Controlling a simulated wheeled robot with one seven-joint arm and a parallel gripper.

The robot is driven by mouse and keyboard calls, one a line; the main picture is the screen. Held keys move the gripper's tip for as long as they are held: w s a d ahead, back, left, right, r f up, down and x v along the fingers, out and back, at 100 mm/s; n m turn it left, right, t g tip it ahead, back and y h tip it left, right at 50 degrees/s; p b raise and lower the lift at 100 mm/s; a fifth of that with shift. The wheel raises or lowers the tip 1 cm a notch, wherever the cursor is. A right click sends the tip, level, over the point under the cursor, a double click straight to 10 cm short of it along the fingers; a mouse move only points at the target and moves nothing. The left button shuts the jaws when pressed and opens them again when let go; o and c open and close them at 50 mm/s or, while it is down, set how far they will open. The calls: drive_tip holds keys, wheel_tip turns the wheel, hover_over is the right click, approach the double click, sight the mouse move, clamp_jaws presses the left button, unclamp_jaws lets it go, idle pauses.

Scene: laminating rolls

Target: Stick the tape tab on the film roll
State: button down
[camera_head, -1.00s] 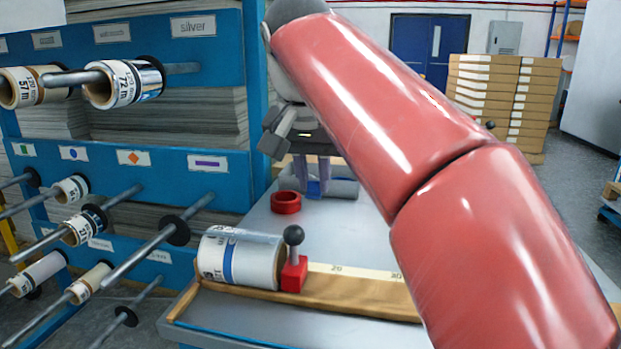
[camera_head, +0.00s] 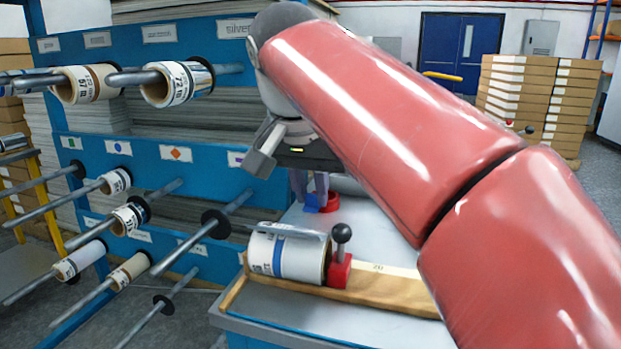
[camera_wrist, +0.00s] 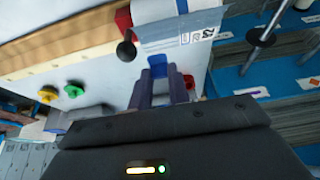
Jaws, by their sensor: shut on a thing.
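The film roll (camera_head: 300,258), white with a blue stripe and a clear outer film, lies on the wooden ledge at the bench's near edge; it also shows at the top of the wrist view (camera_wrist: 186,28). My gripper (camera_head: 311,188) is above the bench behind the roll, apart from it in the head view. In the wrist view my gripper (camera_wrist: 160,88) points towards the roll. Its fingers are shut on a small blue tape tab (camera_wrist: 157,66). The gap between tab and roll is hard to judge.
A red stop block (camera_head: 340,270) with a black knob stands at the roll's right end. A red ring (camera_head: 331,203) lies on the bench behind my gripper. A blue rack (camera_head: 200,150) with rods carrying rolls stands on the left. Green and yellow knobs (camera_wrist: 48,94) show in the wrist view.

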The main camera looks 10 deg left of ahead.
sight(310, 209)
drive_tip(key=shift+f+b, duration=1.35)
drive_tip(key=shift+f, duration=0.7)
drive_tip(key=shift+f, duration=0.2)
drive_tip(key=c, duration=1.3)
unclamp_jaws()
drive_tip(key=shift+o, duration=0.2)
